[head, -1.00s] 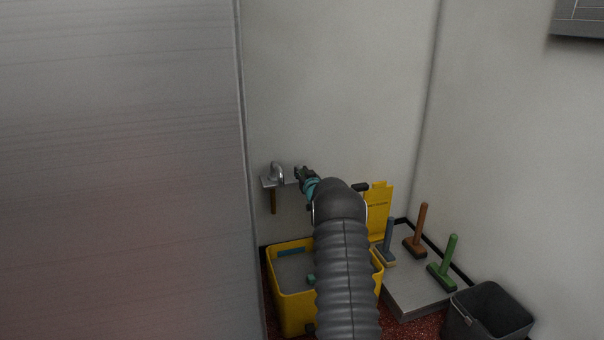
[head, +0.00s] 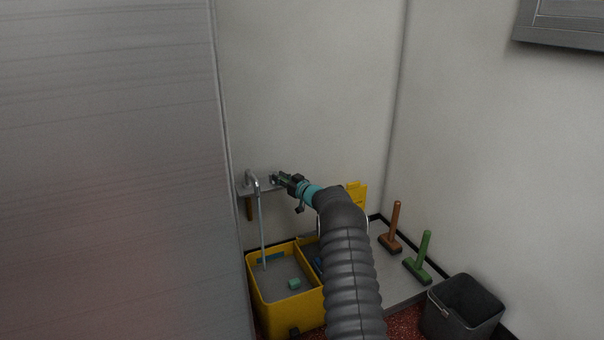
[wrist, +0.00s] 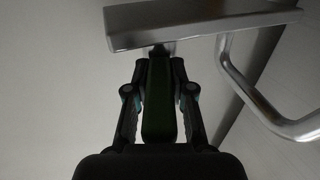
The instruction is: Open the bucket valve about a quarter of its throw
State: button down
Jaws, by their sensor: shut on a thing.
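The bucket valve is a metal fitting (head: 262,188) on the back wall with a curved spout (head: 252,180). In the wrist view its metal bar (wrist: 200,22) crosses the top and the bent spout (wrist: 265,105) is on the right. My gripper (head: 278,180) is at the fitting's right end. In the wrist view my gripper (wrist: 158,88) is shut on a dark green valve lever (wrist: 158,112) below the bar. A thin stream of water (head: 263,228) falls from the spout into the yellow bucket (head: 290,318). The lever is too small to make out in the head view.
A yellow sign (head: 357,192) stands behind my arm. An orange-brown brush (head: 396,225) and a green brush (head: 425,250) stand on a grey platform to the right. A dark grey pail (head: 470,310) is at the front right. A large metal panel (head: 110,170) fills the left.

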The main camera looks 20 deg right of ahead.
jog(key=shift+r, duration=0.2)
jog(key=c, duration=1)
grip_release()
jog(key=shift+f, duration=0.1)
jog(key=shift+d, duration=0.1)
jog(key=v, duration=1.1)
jog(key=shift+s+d, duration=0.2)
jog(key=shift+s, duration=0.15)
